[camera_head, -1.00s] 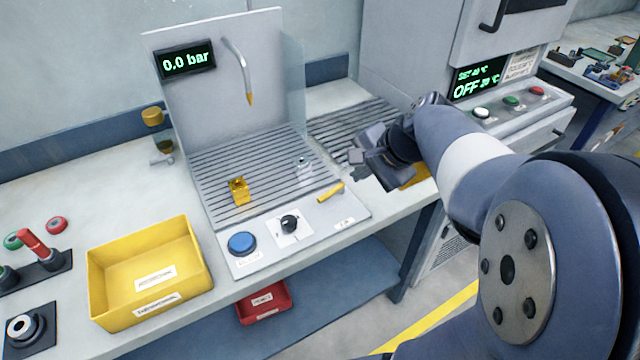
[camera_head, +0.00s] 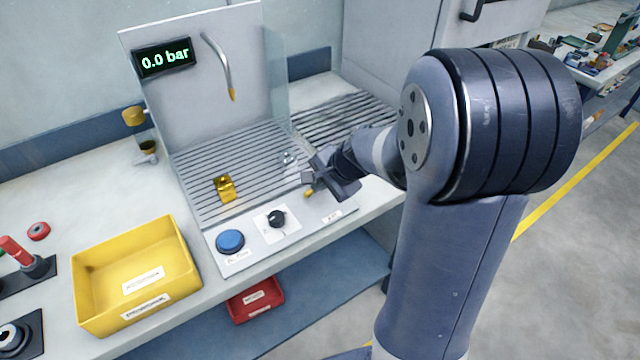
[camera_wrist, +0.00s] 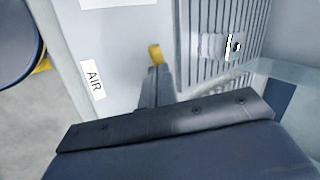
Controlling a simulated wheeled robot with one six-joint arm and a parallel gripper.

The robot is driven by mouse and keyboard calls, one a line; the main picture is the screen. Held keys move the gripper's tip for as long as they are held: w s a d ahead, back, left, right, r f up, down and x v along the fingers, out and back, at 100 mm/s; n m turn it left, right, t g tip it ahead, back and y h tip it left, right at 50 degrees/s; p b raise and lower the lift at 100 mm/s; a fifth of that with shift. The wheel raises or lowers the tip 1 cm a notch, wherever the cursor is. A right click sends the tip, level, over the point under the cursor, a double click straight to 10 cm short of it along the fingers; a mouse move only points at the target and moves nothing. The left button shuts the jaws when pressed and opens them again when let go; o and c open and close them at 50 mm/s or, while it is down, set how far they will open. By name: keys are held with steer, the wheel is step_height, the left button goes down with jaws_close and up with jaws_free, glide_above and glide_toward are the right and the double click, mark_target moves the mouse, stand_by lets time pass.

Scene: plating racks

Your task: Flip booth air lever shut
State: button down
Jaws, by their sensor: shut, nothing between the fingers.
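The booth air lever (camera_head: 309,193) is a small yellow handle on the front panel of the booth, by the AIR label (camera_wrist: 92,79). In the head view most of it is hidden behind my gripper (camera_head: 309,178); only a yellow end shows. In the wrist view the yellow lever (camera_wrist: 154,54) shows just beyond the tips of my gripper (camera_wrist: 154,72). My gripper is shut and empty, right at the lever. I cannot tell whether they touch. The booth display (camera_head: 165,57) reads 0.0 bar.
A blue button (camera_head: 230,241) and a black knob (camera_head: 277,218) sit left of the lever on the panel. A yellow block (camera_head: 224,187) and a small clear item (camera_head: 288,160) stand on the slatted grate. A yellow bin (camera_head: 135,275) is at left. A nozzle (camera_head: 222,70) hangs above.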

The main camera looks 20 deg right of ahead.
steer(key=shift+w+a+f+m+h+p, duration=0.1)
steer(key=shift+w+a+m+h+p, duration=0.1)
steer(key=shift+a+m+h+p, duration=0.15)
steer(key=shift+w+a+f+m, duration=0.1)
steer(key=shift+w+f+m, duration=0.1)
steer(key=shift+m, duration=0.15)
steer(key=shift+s+f, duration=0.1)
steer(key=shift+f, duration=0.05)
stand_by(0.3)
steer(key=shift+s+d+b, duration=0.15)
steer(key=shift+d+b, duration=0.1)
steer(key=shift+b, duration=0.15)
steer(key=shift+d, duration=0.15)
